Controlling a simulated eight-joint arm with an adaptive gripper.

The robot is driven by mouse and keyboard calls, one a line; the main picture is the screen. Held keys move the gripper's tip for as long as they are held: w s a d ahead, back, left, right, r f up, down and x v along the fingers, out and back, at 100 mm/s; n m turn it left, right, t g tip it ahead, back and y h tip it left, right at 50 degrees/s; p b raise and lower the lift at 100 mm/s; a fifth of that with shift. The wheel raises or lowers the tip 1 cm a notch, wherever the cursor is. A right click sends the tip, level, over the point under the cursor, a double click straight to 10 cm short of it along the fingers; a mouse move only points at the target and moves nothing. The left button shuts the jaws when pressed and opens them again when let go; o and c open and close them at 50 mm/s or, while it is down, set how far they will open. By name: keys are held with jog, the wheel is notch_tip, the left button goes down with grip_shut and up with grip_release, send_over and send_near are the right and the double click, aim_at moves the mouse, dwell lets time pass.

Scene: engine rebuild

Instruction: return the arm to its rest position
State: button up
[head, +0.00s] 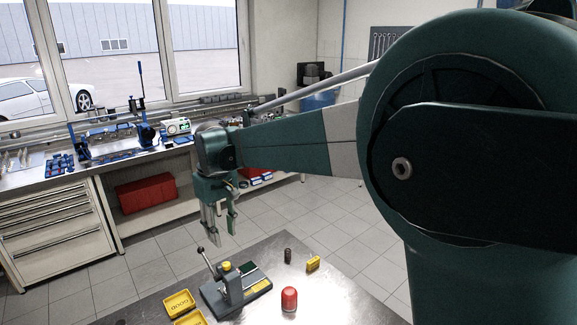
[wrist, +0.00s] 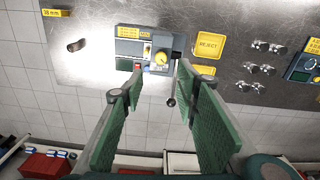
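My green arm reaches across the head view from the right, and my gripper (head: 219,228) hangs down at its end, above the far edge of the steel table (head: 330,303). In the wrist view my gripper (wrist: 158,76) shows its two green-padded fingers spread apart with nothing between them. It is open and empty. A test fixture with a lever and yellow knob (head: 232,287) stands on the table below and nearer than the gripper. It also shows in the wrist view (wrist: 146,48), beyond the fingertips. The fingers appear clear of it.
A dark spring (head: 288,255), a yellow marker (head: 313,263), a red cylinder (head: 289,300) and a yellow tray (head: 179,303) are on the table. The wrist view shows a REJECT tray (wrist: 209,46) and several metal parts (wrist: 261,46). A cluttered workbench (head: 75,182) runs under the windows.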

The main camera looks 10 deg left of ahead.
jog(key=s+d+r+m+t+b, duration=0.1)
jog(key=s+d+r+m, duration=0.15)
jog(key=d, duration=0.75)
jog(key=s+d+r+m+t+y, duration=0.1)
jog(key=s+d, duration=0.2)
jog(key=d, duration=0.6)
jog(key=s+d+r+m+t+b, duration=0.1)
jog(key=s+d, duration=0.2)
jog(key=d, duration=0.7)
jog(key=s+d+f+m+t, duration=0.2)
jog(key=s+d+f, duration=0.2)
jog(key=s+d, duration=0.5)
jog(key=s+d+f+m+t+h+b, duration=0.1)
jog(key=s+d+f+m+t, duration=0.1)
jog(key=s+d+f, duration=0.3)
jog(key=shift+s+d+f+m, duration=0.2)
jog(key=shift+s+d+m, duration=0.65)
jog(key=shift+s+d, duration=1.8)
jog(key=shift+w+d, duration=0.65)
jog(key=shift+c, duration=0.2)
